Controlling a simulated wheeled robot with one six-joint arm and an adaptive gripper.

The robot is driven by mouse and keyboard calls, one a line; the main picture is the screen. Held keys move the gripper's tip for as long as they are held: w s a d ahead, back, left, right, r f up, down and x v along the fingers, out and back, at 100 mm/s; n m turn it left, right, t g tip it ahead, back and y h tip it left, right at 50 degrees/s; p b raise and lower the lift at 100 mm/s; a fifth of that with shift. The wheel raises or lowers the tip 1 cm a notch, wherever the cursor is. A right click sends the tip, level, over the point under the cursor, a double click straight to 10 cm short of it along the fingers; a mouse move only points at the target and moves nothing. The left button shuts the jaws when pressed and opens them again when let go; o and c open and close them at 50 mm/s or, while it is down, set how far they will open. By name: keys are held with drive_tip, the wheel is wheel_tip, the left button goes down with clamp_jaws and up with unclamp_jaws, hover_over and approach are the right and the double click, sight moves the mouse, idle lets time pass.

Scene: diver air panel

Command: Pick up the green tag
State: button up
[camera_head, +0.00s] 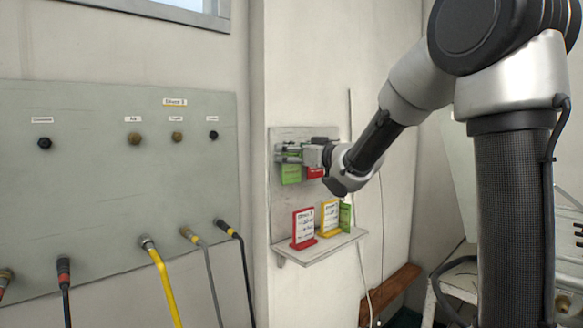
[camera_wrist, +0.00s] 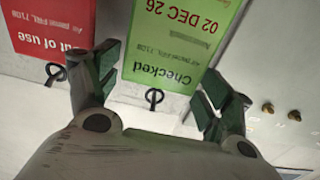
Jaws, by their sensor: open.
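The green tag (camera_head: 291,174) hangs on the small board on the wall, just below my gripper (camera_head: 287,153) in the head view. In the wrist view the green tag (camera_wrist: 182,40) appears upside down, reading "Checked", with a dark hook (camera_wrist: 153,98) at its hole end. My gripper (camera_wrist: 160,75) is open, with one finger on each side of the tag's hook end. Whether the fingers touch the tag I cannot tell. My gripper hides part of the board in the head view.
A red "Out of use" tag (camera_wrist: 52,25) hangs close beside the green one, near the left finger. Below, a wall shelf (camera_head: 322,246) holds a red card (camera_head: 303,228), a yellow card (camera_head: 329,217) and a green card (camera_head: 345,217). A hose panel (camera_head: 95,190) stands left.

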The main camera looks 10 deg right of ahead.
drive_tip(key=shift+w+a, duration=0.15)
drive_tip(key=shift+w, duration=0.15)
drive_tip(key=c, duration=0.6)
drive_tip(key=shift+c, duration=0.2)
drive_tip(key=shift+r, duration=0.2)
